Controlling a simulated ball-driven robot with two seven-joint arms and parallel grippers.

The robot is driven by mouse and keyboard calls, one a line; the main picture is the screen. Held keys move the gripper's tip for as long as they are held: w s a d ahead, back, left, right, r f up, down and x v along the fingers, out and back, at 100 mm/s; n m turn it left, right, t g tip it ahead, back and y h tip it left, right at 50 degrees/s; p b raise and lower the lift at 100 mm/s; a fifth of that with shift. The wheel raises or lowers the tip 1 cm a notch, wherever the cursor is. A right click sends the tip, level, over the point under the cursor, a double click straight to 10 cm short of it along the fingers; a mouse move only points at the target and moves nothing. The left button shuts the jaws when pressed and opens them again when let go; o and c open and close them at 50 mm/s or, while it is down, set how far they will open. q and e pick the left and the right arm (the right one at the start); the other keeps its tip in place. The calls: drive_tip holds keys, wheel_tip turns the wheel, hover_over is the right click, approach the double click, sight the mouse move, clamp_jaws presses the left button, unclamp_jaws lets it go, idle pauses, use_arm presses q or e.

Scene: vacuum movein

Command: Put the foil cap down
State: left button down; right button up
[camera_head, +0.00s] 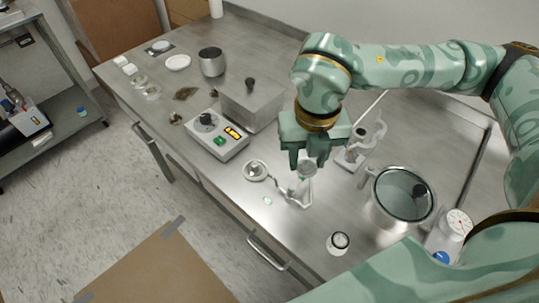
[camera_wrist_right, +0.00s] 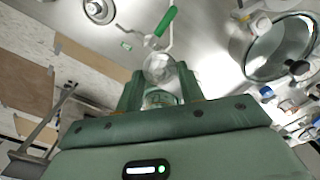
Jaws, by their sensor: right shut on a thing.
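My right gripper (camera_head: 308,165) hangs over the steel bench, fingers down. In the right wrist view the gripper (camera_wrist_right: 160,92) is shut on a shiny, pale, rounded thing, which I take as the foil cap (camera_wrist_right: 160,98). A clear, round glassy shape (camera_wrist_right: 159,68) shows just beyond it between the fingertips; whether they touch I cannot tell. In the head view the fingers mostly hide the held thing. A bent metal piece (camera_head: 300,197) lies on the bench just below the gripper. My left gripper is not in view.
A control box (camera_head: 217,137) with a metal tank (camera_head: 252,104) stands left of the gripper. A glass-lidded pot (camera_head: 402,194) is at right, a small jar (camera_head: 338,243) in front, a round metal part (camera_head: 256,170) at left. Bare steel lies near the front edge.

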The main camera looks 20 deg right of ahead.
drive_tip(key=shift+w+a+r, duration=0.15)
drive_tip(key=shift+a, duration=0.05)
drive_tip(key=shift+m, duration=0.3)
drive_tip(key=w+d+f+b, duration=0.1)
drive_tip(key=w+d+f, duration=0.1)
drive_tip(key=w+f, duration=0.1)
drive_tip(key=w+d+f+b, duration=0.1)
drive_tip(key=w+d+f, duration=0.1)
drive_tip(key=w+f, duration=0.1)
drive_tip(key=w+d+f+b, duration=0.1)
drive_tip(key=w+d+f, duration=0.1)
drive_tip(key=w, duration=0.3)
drive_tip(key=shift+w+d+f, duration=0.15)
drive_tip(key=shift+d+f, duration=0.2)
drive_tip(key=shift+f, duration=0.3)
drive_tip(key=shift+w+d+f+b, duration=0.1)
drive_tip(key=shift+w+f+b, duration=0.15)
drive_tip(key=shift+b, duration=0.15)
wheel_tip(320, 180, down, 4)
drive_tip(key=shift+d+r+b, duration=0.1)
drive_tip(key=shift+r+b, duration=0.15)
drive_tip(key=shift+b, duration=0.45)
drive_tip(key=shift+r, duration=0.15)
drive_tip(key=o, duration=1.1)
drive_tip(key=shift+c, duration=0.2)
